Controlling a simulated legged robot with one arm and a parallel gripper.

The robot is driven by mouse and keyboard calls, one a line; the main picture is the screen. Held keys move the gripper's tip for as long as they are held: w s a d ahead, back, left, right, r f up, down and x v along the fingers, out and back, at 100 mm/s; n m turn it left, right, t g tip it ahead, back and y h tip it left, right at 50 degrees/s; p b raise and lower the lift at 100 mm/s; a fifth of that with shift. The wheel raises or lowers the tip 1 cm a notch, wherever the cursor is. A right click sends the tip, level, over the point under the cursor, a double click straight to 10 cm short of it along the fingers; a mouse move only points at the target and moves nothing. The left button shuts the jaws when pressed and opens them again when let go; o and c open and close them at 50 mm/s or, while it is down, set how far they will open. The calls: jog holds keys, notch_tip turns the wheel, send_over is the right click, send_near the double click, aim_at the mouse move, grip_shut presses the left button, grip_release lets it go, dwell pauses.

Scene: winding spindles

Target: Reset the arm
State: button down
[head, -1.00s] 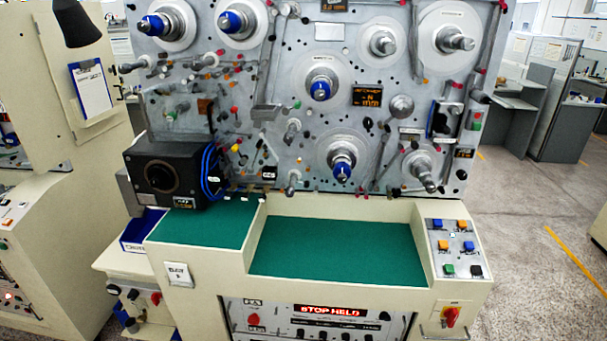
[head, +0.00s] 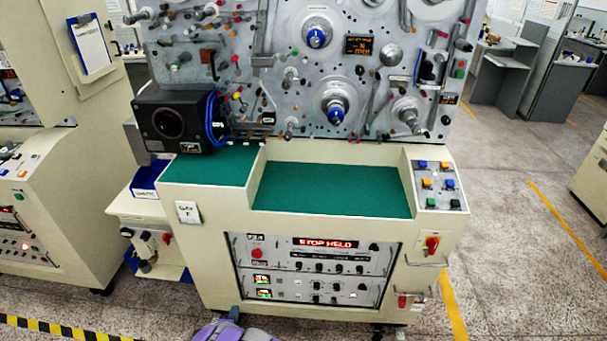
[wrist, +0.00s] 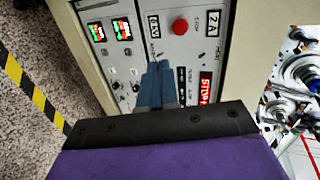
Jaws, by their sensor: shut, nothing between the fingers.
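My gripper (wrist: 159,70) shows in the wrist view as two blue-grey fingers pressed together, with nothing between them. Behind the fingers is the front panel (wrist: 135,45) of the winding machine, seen turned on its side, apart from them as far as I can tell. In the head view my purple arm (head: 232,333) shows only at the bottom edge, in front of the machine; the fingertips cannot be made out clearly there.
The winding machine has a green work surface (head: 330,192), a button panel (head: 438,185) and several spindles on its upright plate. A second machine (head: 50,215) stands at the left. Open floor (head: 525,260) lies at the right, with grey desks (head: 500,75) behind.

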jog(key=w+d+r+n+g+y, duration=0.1)
jog(key=w+r+n+g, duration=0.1)
jog(key=w+r, duration=0.45)
jog(key=w+d+r+n+g+y, duration=0.1)
jog(key=w+d+r+n, duration=0.15)
jog(key=r, duration=0.65)
jog(key=s+d+r+n+g, duration=0.25)
jog(key=d+r, duration=0.35)
jog(key=r, duration=0.3)
jog(key=s+d+r+n+g, duration=0.2)
jog(key=d+r+n, duration=0.1)
jog(key=d+r, duration=0.4)
jog(key=s+d+r+n+g, duration=0.2)
jog(key=s+d+r, duration=0.3)
jog(key=s, duration=0.2)
jog(key=s+d+r+n+g, duration=0.1)
jog(key=s+d+r+g, duration=0.1)
jog(key=s+d+r, duration=0.4)
jog(key=s+d+r+n+g, duration=0.1)
jog(key=s+d, duration=0.2)
jog(key=s, duration=0.6)
jog(key=s+d+r+n+g+h, duration=0.1)
jog(key=s+d, duration=0.3)
jog(key=s, duration=0.6)
jog(key=s+d+r+n+g, duration=0.2)
jog(key=s+d+n, duration=0.1)
jog(key=s, duration=0.7)
jog(key=shift+d+r+h, duration=0.2)
jog(key=shift+d+h, duration=0.1)
jog(key=shift+d, duration=0.05)
